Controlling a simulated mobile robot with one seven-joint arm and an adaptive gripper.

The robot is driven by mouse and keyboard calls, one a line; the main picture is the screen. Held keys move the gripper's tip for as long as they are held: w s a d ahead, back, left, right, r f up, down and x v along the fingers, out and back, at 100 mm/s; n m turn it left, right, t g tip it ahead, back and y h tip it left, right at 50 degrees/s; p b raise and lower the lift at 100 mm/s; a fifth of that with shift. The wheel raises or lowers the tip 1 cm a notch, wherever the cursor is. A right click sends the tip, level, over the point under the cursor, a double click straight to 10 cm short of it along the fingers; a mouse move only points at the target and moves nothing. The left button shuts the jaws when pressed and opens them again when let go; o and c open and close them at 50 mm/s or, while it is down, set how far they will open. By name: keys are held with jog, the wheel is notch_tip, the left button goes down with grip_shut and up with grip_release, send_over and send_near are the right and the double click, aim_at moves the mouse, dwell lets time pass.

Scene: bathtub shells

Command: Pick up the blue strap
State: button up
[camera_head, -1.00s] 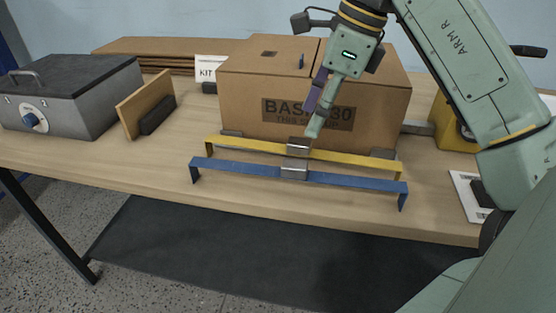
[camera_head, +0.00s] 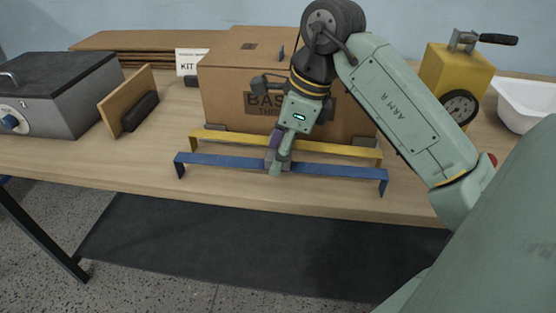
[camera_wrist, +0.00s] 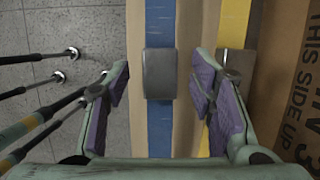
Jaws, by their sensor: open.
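The blue strap (camera_head: 225,162) is a long flat bar with bent-down ends, standing along the front of the table. In the wrist view the blue strap (camera_wrist: 160,130) runs up the middle, with a grey block (camera_wrist: 160,74) on it. My gripper (camera_head: 277,163) is over the middle of the strap, pointing down. In the wrist view my gripper (camera_wrist: 162,97) is open, one finger on each side of the blue strap and grey block. Gaps show between fingers and block. I cannot tell the exact height of the fingertips.
A yellow strap (camera_head: 340,150) runs just behind the blue one, close to my right finger in the wrist view. A cardboard box (camera_head: 225,95) stands behind both. The table edge is close in front.

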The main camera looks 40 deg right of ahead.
grip_shut()
dwell(0.5)
